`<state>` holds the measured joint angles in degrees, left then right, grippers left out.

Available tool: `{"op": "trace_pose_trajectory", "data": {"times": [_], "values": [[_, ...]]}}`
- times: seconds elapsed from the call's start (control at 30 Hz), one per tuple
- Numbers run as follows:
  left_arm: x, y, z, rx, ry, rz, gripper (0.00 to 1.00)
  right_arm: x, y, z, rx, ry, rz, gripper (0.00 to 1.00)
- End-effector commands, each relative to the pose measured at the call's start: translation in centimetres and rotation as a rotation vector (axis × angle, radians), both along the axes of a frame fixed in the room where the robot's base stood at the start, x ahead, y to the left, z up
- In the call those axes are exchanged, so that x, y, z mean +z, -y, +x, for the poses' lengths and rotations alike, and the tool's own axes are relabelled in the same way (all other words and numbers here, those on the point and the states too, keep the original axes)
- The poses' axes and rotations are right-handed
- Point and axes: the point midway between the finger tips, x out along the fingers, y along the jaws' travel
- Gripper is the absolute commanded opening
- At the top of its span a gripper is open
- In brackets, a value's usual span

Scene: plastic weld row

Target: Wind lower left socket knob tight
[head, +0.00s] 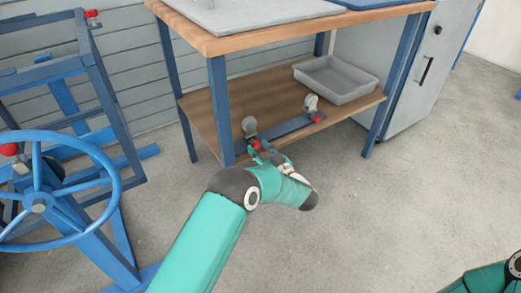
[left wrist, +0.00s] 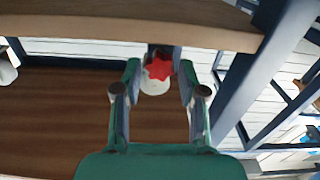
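The left socket (head: 249,126) is a grey rounded fitting at the left end of a dark rail on the bench's lower shelf. Its red knob (head: 255,144) shows just beyond my left gripper (head: 268,154). In the left wrist view the red lobed knob (left wrist: 159,68) sits between the fingertips of my left gripper (left wrist: 159,75), with a pale round part below it. The fingers are apart, with a gap visible on both sides of the knob. My right gripper is outside both views; only part of my right arm shows at the lower right.
A second socket (head: 311,102) with a red knob (head: 316,118) stands at the rail's right end. A grey tray (head: 335,92) lies on the shelf. The bench leg (head: 220,105) stands close left of the socket. A blue handwheel (head: 112,185) stands left; floor at right is clear.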

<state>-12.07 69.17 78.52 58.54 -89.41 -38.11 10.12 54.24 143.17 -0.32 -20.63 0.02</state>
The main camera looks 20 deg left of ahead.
Motion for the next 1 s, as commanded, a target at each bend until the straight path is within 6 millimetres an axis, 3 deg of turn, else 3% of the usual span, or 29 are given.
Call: {"op": "trace_pose_trajectory", "data": {"times": [0.03, 0.2, 0.57, 1.0], "values": [[0.00, -0.01, -0.01, 0.000, 0.000, 0.000, 0.28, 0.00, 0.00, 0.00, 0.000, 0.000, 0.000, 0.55], [0.00, -0.02, -0.02, 0.001, 0.000, 0.000, 0.00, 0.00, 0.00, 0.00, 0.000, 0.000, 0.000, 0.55], [0.00, -0.05, -0.08, 0.002, 0.033, -0.026, 0.00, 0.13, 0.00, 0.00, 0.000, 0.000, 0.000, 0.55], [-0.11, -0.12, -0.20, 0.003, 0.254, -0.198, 0.00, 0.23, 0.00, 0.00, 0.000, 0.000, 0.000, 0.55]]}}
